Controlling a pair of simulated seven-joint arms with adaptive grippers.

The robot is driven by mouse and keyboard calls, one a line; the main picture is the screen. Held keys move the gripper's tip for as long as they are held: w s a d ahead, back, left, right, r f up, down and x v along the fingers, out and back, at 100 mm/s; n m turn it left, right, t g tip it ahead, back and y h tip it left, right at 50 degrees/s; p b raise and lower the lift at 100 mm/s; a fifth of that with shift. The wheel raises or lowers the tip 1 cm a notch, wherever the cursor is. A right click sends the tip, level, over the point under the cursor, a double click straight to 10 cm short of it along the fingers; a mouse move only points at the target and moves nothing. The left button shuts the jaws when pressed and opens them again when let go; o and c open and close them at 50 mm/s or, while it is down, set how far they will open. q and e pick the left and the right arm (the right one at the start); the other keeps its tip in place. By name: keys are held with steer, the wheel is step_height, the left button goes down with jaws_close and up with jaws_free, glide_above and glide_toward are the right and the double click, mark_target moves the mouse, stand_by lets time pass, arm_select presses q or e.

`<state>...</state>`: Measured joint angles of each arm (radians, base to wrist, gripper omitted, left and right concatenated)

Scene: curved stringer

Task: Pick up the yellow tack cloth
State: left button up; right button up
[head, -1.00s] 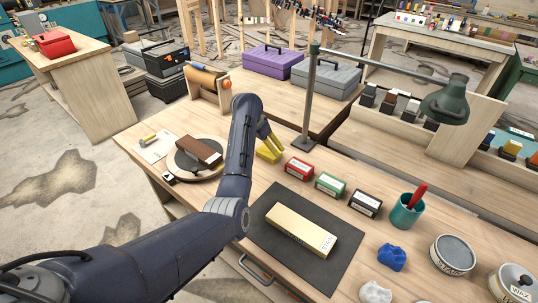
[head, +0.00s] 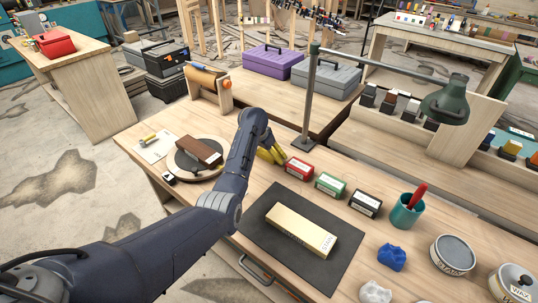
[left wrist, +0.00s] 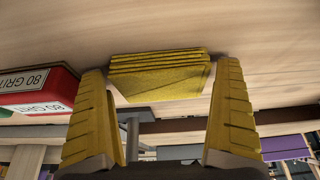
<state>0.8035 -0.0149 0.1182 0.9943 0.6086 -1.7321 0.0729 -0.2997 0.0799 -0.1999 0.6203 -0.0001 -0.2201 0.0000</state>
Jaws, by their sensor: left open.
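The yellow tack cloth (left wrist: 160,78) is a folded, layered pad lying on the wooden bench in the left wrist view. My left gripper (head: 271,155) is down near the bench behind the red box in the head view. Its yellow fingers stand open on either side of the cloth in the left wrist view (left wrist: 162,105), with a gap visible at each side. In the head view the fingers and the cloth are the same colour and overlap, so the cloth is hard to make out there. My right gripper is not in view.
A red 80 grit box (head: 299,168) stands close beside the left gripper; it shows in the left wrist view (left wrist: 38,90). Green (head: 330,185) and black (head: 366,203) boxes follow. A lamp base (head: 304,144) is behind. A turntable (head: 195,162) is left of my arm.

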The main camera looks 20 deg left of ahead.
arm_select(q)
steer(key=shift+c, duration=0.6)
steer(key=c, duration=0.8)
steer(key=shift+r, duration=0.15)
step_height(320, 180, up, 20)
steer(key=shift+f, duration=0.1)
steer(key=o, duration=0.5)
steer(key=c, duration=0.5)
